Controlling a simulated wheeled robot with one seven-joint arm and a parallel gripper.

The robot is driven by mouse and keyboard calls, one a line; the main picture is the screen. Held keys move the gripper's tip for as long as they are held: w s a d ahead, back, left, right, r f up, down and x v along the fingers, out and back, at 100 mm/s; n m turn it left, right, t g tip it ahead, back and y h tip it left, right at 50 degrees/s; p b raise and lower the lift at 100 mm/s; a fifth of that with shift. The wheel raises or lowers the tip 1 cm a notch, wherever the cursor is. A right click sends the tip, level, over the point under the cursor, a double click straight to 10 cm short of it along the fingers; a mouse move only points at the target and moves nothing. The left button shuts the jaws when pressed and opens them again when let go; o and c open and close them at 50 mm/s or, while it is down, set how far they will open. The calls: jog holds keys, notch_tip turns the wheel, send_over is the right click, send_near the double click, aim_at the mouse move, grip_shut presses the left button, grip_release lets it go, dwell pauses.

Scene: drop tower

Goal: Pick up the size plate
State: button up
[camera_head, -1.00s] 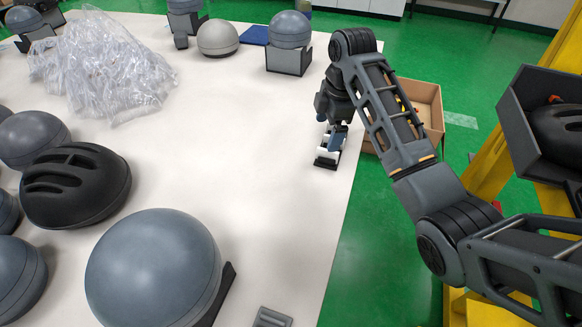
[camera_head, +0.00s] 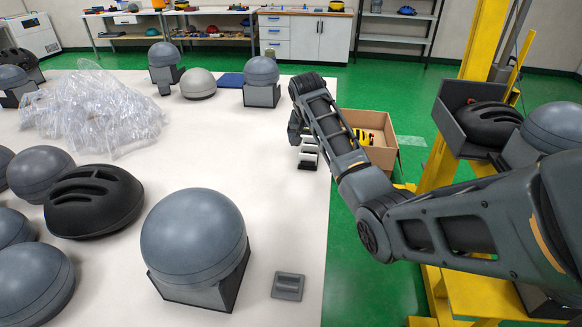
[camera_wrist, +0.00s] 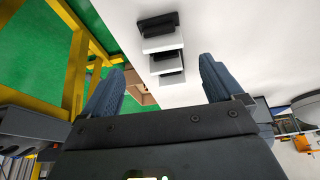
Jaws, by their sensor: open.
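My gripper (camera_wrist: 160,88) is open, with its two blue-grey fingers apart and nothing between them. In the wrist view a stepped row of white and black pieces (camera_wrist: 163,46) lies beyond and between the fingertips. In the head view these pieces (camera_head: 308,154) sit near the table's right edge, just beside my gripper (camera_head: 297,134), which my arm partly hides. A small flat grey plate with a raised bar (camera_head: 288,286) lies on the table near the front right, apart from my gripper. I cannot tell for certain which of these is the size plate.
A large grey headform on a block (camera_head: 193,238) stands left of the grey plate. A black helmet (camera_head: 93,201) and several headforms fill the left. A cardboard box (camera_head: 380,158) stands off the table's right edge, near the yellow frame (camera_head: 447,140). The table's middle is clear.

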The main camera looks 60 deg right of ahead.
aim_at(308, 155)
jog(key=shift+a+x, duration=0.1)
jog(key=shift+x, duration=1.85)
jog(key=shift+a+x, duration=0.15)
jog(key=shift+x, duration=1.75)
jog(key=shift+w, duration=0.2)
jog(key=shift+f, duration=0.1)
jog(key=shift+c, duration=0.3)
jog(key=c, duration=1.1)
jog(key=shift+c, duration=0.2)
